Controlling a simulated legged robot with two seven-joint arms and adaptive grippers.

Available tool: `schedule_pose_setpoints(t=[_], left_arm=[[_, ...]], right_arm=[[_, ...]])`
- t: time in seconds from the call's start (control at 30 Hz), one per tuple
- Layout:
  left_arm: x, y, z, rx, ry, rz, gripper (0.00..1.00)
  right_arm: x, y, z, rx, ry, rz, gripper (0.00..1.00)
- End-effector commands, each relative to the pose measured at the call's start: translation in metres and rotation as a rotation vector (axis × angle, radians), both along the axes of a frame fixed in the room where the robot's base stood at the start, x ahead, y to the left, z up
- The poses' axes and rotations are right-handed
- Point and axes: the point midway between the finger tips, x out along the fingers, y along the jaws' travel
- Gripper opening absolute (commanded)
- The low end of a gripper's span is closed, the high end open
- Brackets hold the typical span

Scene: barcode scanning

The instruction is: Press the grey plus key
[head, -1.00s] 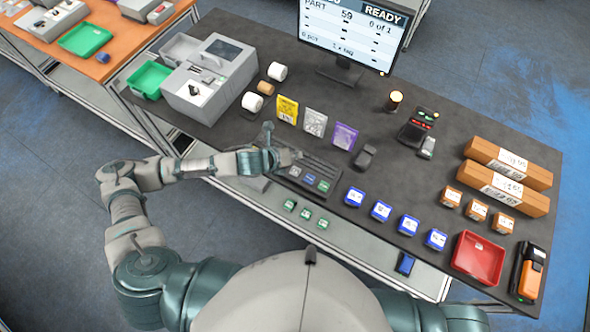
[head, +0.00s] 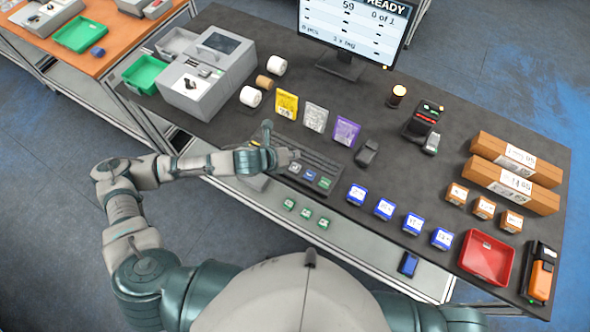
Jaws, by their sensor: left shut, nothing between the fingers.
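A dark key panel (head: 318,165) lies near the table's front edge, with a row of grey, blue and green keys. The grey key (head: 295,168) is at the left end of the row; its symbol is too small to read. My left gripper (head: 291,155) is shut and empty. Its tip is just behind the grey key in the picture, over the panel's left part, which the gripper partly hides. I cannot tell whether it touches the panel. My right gripper is out of the picture.
Yellow, silver and purple packets (head: 346,131) stand behind the panel. A monitor (head: 355,28) stands at the back. Small green boxes (head: 306,213) are below the front edge.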

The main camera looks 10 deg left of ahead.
Motion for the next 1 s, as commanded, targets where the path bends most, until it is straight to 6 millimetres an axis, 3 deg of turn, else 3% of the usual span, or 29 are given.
schedule_pose_setpoints(t=[0.03, 0.2, 0.5, 1.0], left_arm=[[0.0, 0.0, -0.014, 0.0, 0.0, 0.0, 0.0], [0.0, 0.0, -0.034, 0.001, 0.0, 0.001, 0.0], [0.0, 0.0, -0.053, 0.001, 0.0, 0.001, 0.0], [0.0, 0.0, -0.053, 0.001, -0.001, 0.001, 0.0]], right_arm=[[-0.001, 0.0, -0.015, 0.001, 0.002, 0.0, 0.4], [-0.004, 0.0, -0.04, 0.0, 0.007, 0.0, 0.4], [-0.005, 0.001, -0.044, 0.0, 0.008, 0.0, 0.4], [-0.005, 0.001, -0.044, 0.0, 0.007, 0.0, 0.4]])
